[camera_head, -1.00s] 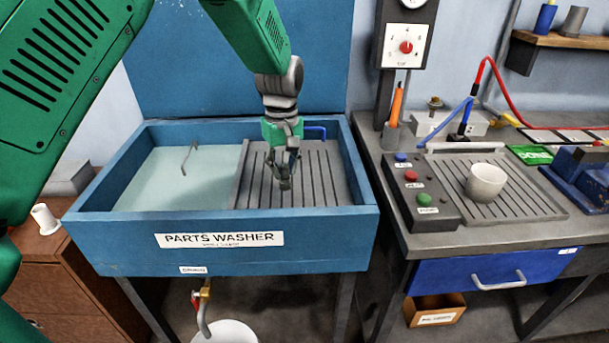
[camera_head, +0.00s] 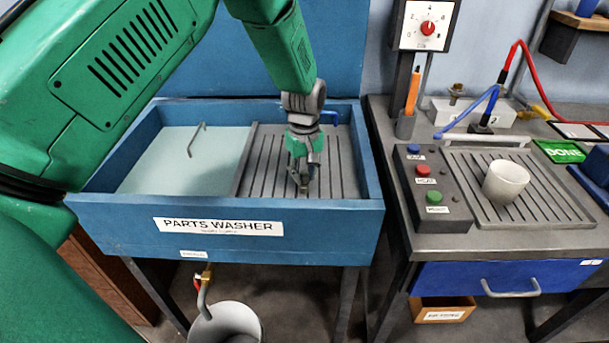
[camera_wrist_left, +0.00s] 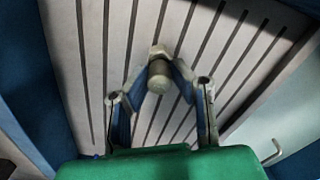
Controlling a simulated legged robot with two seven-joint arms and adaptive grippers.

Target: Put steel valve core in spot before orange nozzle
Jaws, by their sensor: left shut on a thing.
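My left gripper (camera_head: 303,186) points down over the slatted drain rack (camera_head: 263,165) in the right part of the blue parts washer. In the left wrist view its two fingertips close on a short metal part with a hexagonal end and a rounded end, which looks like the steel valve core (camera_wrist_left: 159,77). In the head view the part is too small to make out between the fingers. I cannot tell whether it touches the slats. No orange nozzle can be made out for sure. My right gripper is not in view.
The washer's front wall (camera_head: 190,222) rises between me and the rack. A bent rod (camera_head: 196,140) lies in the pale basin on the left. On the right bench stand a button box (camera_head: 432,192), a white cup (camera_head: 505,182) on a ribbed tray, and an orange tool (camera_head: 413,90) in a holder.

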